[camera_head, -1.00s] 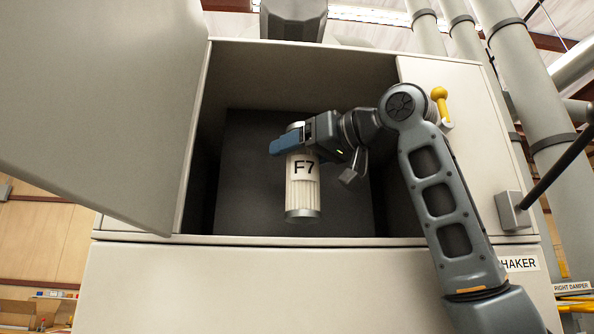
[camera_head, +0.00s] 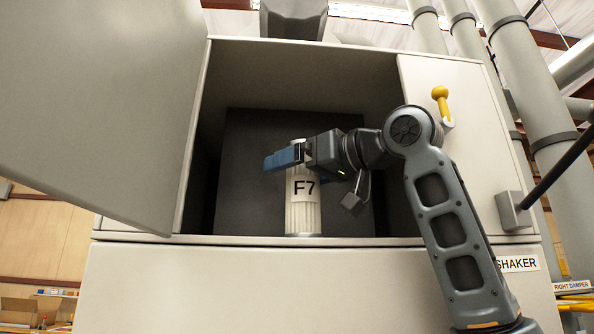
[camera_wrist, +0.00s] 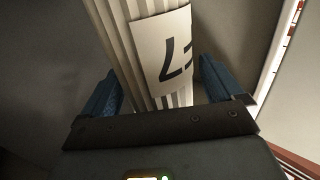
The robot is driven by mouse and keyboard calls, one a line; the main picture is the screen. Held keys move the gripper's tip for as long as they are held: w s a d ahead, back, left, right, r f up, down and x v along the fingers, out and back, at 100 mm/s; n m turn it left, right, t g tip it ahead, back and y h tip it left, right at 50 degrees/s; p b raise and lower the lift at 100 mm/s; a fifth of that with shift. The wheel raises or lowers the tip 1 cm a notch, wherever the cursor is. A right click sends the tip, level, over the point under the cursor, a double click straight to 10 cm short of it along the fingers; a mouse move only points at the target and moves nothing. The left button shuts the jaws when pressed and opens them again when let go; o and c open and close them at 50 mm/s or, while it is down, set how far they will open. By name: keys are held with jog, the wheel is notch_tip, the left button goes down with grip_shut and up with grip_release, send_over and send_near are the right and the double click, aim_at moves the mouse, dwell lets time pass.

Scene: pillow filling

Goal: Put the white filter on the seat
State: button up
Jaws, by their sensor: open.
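The white filter (camera_head: 303,210), a pleated cylinder with an F7 label, stands upright inside the open cabinet, its lower end at the height of the cabinet's front sill. The sill hides what is under its base, so I cannot make out the seat. My gripper (camera_head: 287,158) is at the filter's upper part, reaching in from the right. In the wrist view the blue fingers (camera_wrist: 165,95) are open, one on each side of the white filter (camera_wrist: 128,40), with a visible gap at the right finger.
The cabinet (camera_head: 300,242) has its large door (camera_head: 95,100) swung open at the left. A yellow handle (camera_head: 440,95) sits on the right front panel, and a dark rod (camera_head: 555,165) sticks out at the right. Dark free room lies around the filter inside.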

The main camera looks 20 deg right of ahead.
jog(key=shift+r, duration=0.3)
jog(key=b+v, duration=0.3)
jog(key=v, duration=0.9)
jog(key=shift+f, duration=0.15)
